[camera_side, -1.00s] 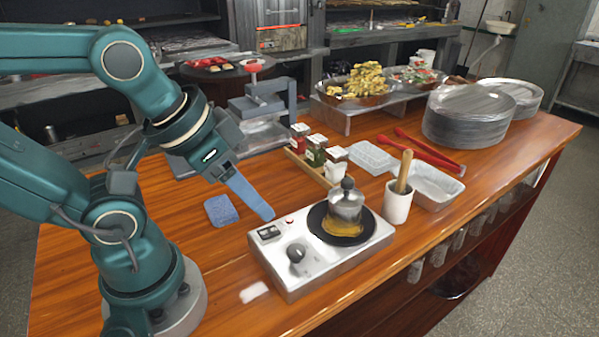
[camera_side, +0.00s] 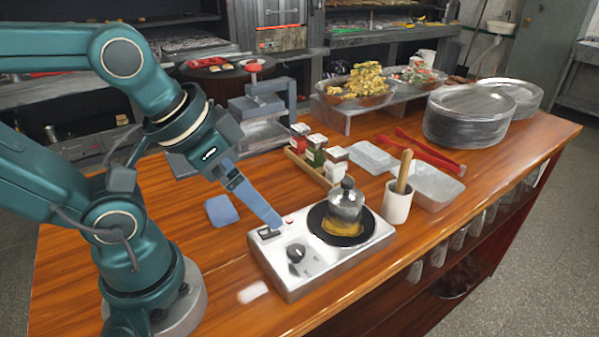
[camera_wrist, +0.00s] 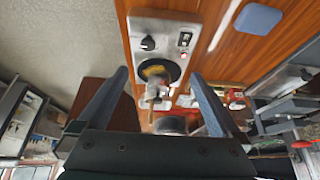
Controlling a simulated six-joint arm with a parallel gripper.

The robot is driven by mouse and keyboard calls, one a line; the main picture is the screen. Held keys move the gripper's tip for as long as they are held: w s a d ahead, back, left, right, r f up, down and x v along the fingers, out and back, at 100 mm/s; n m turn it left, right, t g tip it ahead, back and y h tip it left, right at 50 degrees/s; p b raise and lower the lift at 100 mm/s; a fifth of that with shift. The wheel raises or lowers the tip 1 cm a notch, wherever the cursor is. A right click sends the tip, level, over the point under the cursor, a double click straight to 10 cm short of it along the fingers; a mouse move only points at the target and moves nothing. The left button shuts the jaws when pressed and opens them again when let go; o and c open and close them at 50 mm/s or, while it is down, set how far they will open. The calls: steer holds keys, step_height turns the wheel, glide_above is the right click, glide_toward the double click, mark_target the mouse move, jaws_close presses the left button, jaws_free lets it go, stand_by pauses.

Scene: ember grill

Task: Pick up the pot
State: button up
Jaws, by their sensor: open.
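The pot (camera_side: 345,203) is a small shiny metal vessel with a dark knob on top. It stands upright on the round black plate of a white hot plate (camera_side: 290,285), with an amber patch at its base. My gripper (camera_side: 272,219) is open and empty, its blue fingers pointing down to the right, left of the pot and apart from it. In the wrist view, the two fingers of my gripper (camera_wrist: 158,78) are spread wide. The pot (camera_wrist: 152,91) shows between them, farther off, and its outline is unclear there.
A white cup (camera_side: 397,207) with a wooden pestle stands close right of the pot. A spice rack (camera_side: 308,167) with several jars is behind it. A blue sponge (camera_side: 221,210) lies left of the hot plate. Metal trays, red tongs and stacked plates (camera_side: 468,122) are at the back right.

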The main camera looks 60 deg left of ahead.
step_height(320, 180, up, 4)
steer(key=m+t+y, duration=0.5)
steer(key=m+y, duration=0.3)
steer(key=m, duration=2.1)
glide_above(341, 209)
steer(key=s+d, duration=0.1)
step_height(341, 209, down, 12)
steer(key=shift+s+r, duration=0.1)
steer(key=shift+r, duration=0.05)
steer(key=shift+a+f, duration=0.1)
steer(key=shift+f, duration=0.4)
steer(key=shift+x, duration=2.5)
